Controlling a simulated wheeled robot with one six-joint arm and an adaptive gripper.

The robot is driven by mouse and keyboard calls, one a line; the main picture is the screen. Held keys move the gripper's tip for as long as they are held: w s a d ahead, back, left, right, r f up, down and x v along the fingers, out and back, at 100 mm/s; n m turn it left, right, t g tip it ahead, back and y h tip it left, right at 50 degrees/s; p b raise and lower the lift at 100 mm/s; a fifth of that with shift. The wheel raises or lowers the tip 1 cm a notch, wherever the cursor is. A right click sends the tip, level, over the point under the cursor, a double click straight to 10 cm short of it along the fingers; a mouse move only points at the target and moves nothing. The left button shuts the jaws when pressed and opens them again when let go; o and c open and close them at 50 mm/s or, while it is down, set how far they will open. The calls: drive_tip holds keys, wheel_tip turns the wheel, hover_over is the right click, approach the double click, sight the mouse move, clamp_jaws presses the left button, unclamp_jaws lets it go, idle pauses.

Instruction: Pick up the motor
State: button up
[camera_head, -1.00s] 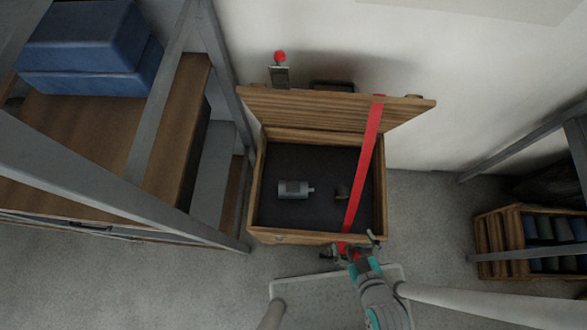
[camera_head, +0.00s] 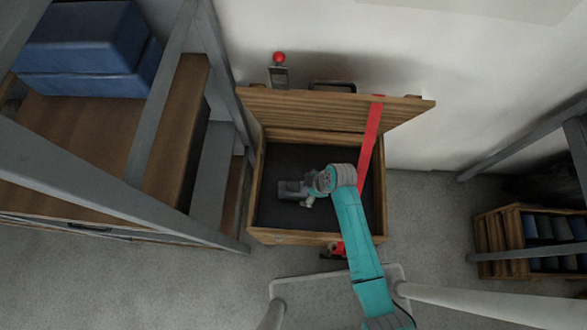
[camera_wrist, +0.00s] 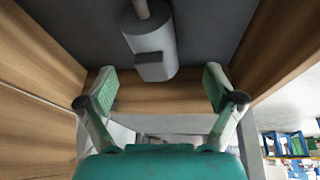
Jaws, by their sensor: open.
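The motor (camera_head: 289,187) is a grey cylinder with a box on its side, lying on the dark floor of an open wooden crate (camera_head: 256,200). My gripper (camera_head: 308,191) is over the crate, at the motor's right end, and partly hides it. In the wrist view, the motor (camera_wrist: 150,48) with its shaft lies just beyond the fingertips, roughly centred between them. My gripper (camera_wrist: 158,88) is open, its green-padded fingers wide apart, with nothing between them.
The crate's raised lid (camera_head: 320,104) stands at the back, and a red strap (camera_head: 371,142) runs down from it on the right. A metal rack (camera_head: 160,120) stands left. A smaller crate (camera_head: 497,238) sits at right.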

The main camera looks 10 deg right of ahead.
sight(295, 185)
drive_tip(key=w+n, duration=0.1)
drive_tip(key=w+a+r+g, duration=0.1)
drive_tip(key=shift+w+a+n, duration=0.15)
drive_tip(key=shift+w+n, duration=0.2)
drive_tip(key=shift+n, duration=0.05)
drive_tip(key=shift+w+a+f+y, duration=0.1)
drive_tip(key=shift+a+y, duration=0.05)
drive_tip(key=shift+y, duration=0.15)
drive_tip(key=x, duration=0.5)
drive_tip(key=shift+x, duration=2.7)
drive_tip(key=shift+s+f, duration=0.1)
drive_tip(key=shift+s, duration=0.25)
drive_tip(key=c, duration=1.7)
drive_tip(key=shift+w, duration=0.1)
clamp_jaws()
